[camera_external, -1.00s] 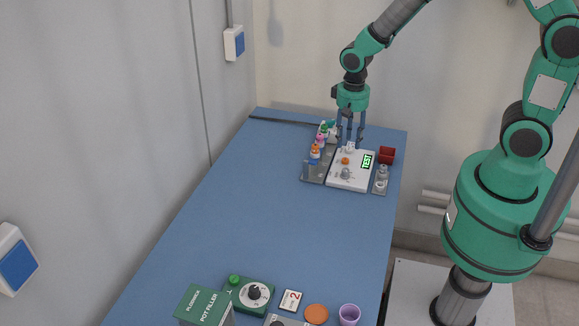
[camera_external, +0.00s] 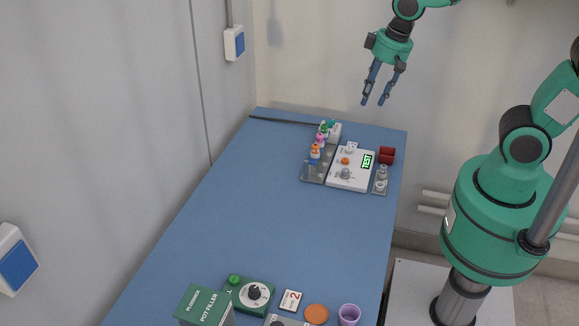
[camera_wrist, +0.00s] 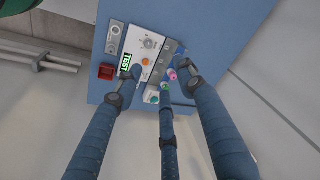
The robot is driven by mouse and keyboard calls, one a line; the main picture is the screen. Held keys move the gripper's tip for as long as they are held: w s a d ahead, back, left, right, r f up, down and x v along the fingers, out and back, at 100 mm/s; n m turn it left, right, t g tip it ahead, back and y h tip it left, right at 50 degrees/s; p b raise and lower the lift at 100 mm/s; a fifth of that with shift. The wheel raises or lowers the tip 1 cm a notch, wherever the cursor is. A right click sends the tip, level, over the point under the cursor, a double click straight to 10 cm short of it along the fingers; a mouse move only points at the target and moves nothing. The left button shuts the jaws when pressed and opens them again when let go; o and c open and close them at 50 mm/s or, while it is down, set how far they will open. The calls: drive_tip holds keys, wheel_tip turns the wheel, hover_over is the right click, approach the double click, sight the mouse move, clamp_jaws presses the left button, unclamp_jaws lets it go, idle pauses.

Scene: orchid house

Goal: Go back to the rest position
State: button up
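My gripper (camera_external: 374,103) is raised in the air above the far end of the blue table (camera_external: 265,225). Its fingers are spread apart with nothing between them, and it touches nothing. In the wrist view the open fingers (camera_wrist: 160,80) reach toward the table from above. Below them lies a white device (camera_external: 351,170) with a lit green TEST display, an orange button and a grey knob; it also shows in the wrist view (camera_wrist: 142,62).
A grey rack (camera_external: 313,172) with colored-top bottles stands left of the device. A red bin (camera_external: 387,155) sits at its right. A green pot filler box (camera_external: 205,306), a dial unit (camera_external: 250,294), an orange disc (camera_external: 316,314) and a purple cup (camera_external: 349,314) stand at the near end.

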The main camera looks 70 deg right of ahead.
drive_tip(key=s+a+r+n+t, duration=0.1)
drive_tip(key=s+a+r+n, duration=0.1)
drive_tip(key=s+r, duration=0.3)
drive_tip(key=s+a+r+n+t+b, duration=0.1)
drive_tip(key=s+a+r+n, duration=0.1)
drive_tip(key=s+r, duration=0.3)
drive_tip(key=s+n, duration=0.1)
drive_tip(key=s, duration=0.2)
drive_tip(key=shift+s+t, duration=0.3)
drive_tip(key=shift+t, duration=0.1)
drive_tip(key=shift+a, duration=0.1)
